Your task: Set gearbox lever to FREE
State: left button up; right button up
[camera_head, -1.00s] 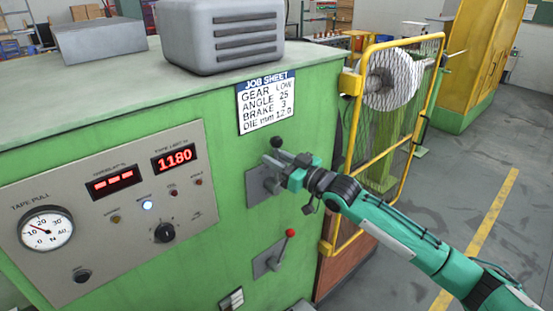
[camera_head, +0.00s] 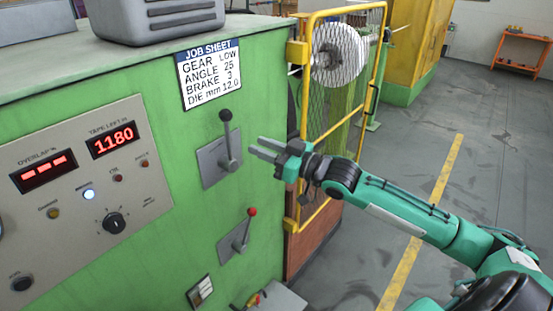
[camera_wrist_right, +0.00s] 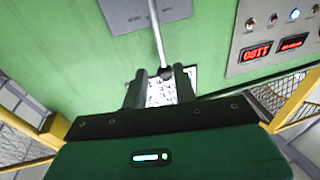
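A lever with a black knob (camera_head: 226,116) stands up from a grey plate (camera_head: 209,165) on the green machine. I can read no position marks on its plate. A second lever with a red knob (camera_head: 252,212) sits lower on its own plate. My right gripper (camera_head: 254,148) is just right of the black-knobbed lever, with a visible gap to it in the head view. Its two fingers are apart and empty. In the right wrist view the black knob (camera_wrist_right: 165,71) appears in line with the gap between the fingertips (camera_wrist_right: 163,73). My left gripper is not in view.
A job sheet (camera_head: 209,75) reading GEAR LOW hangs above the lever. A panel (camera_head: 75,190) with red displays and a dial is at left. A yellow mesh guard (camera_head: 299,100) stands close behind my right gripper. Open floor (camera_head: 480,190) lies at right.

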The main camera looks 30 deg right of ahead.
jog(key=shift+b+v, duration=0.5)
jog(key=shift+v, duration=1.2)
